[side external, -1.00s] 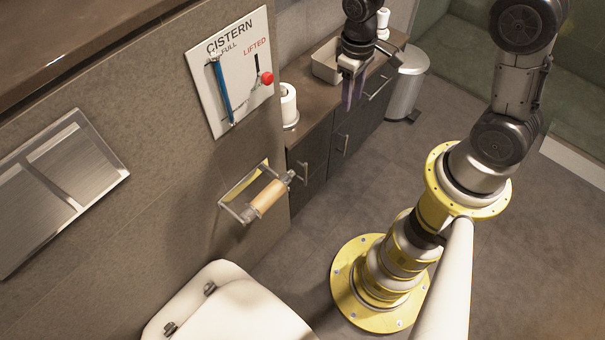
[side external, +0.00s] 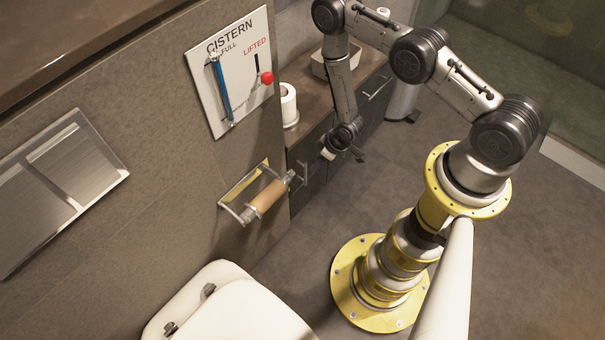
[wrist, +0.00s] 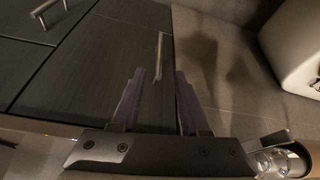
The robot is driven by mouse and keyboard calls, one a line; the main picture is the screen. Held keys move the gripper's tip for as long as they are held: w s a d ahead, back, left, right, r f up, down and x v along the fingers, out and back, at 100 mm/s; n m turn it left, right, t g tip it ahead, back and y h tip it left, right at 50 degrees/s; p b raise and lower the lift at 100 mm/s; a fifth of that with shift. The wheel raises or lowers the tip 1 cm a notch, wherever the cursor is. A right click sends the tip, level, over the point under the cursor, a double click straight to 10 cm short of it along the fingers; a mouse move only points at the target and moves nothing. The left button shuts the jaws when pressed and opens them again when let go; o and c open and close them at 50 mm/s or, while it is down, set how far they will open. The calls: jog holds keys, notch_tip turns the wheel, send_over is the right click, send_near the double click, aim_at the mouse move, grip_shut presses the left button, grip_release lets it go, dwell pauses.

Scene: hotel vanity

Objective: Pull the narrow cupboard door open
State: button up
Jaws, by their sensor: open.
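The narrow cupboard door (wrist: 112,58) is a dark panel at the near end of the vanity and looks shut. Its slim vertical metal handle (wrist: 159,55) shows in the wrist view, between the lines of my two fingers and just beyond their tips. The handle (side external: 302,171) also shows in the side view, left of my gripper. My gripper (wrist: 160,74) is open and empty, with one purple finger on each side of the handle's line. In the side view, the wrist hides part of the door front, and the fingers are hard to make out.
A toilet-roll holder (side external: 265,196) juts from the wall close to the door; its end shows in the wrist view (wrist: 283,160). The white toilet (side external: 235,305) stands in front. Another door handle (wrist: 46,8) is at upper left. The floor (side external: 310,250) before the vanity is clear.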

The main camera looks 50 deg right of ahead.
send_near(302, 180)
jog(key=x, duration=0.3)
jog(key=w+x, duration=0.1)
jog(key=x, duration=0.2)
jog(key=shift+w+a+r, duration=0.1)
dwell(0.4)
grip_shut()
dwell(1.2)
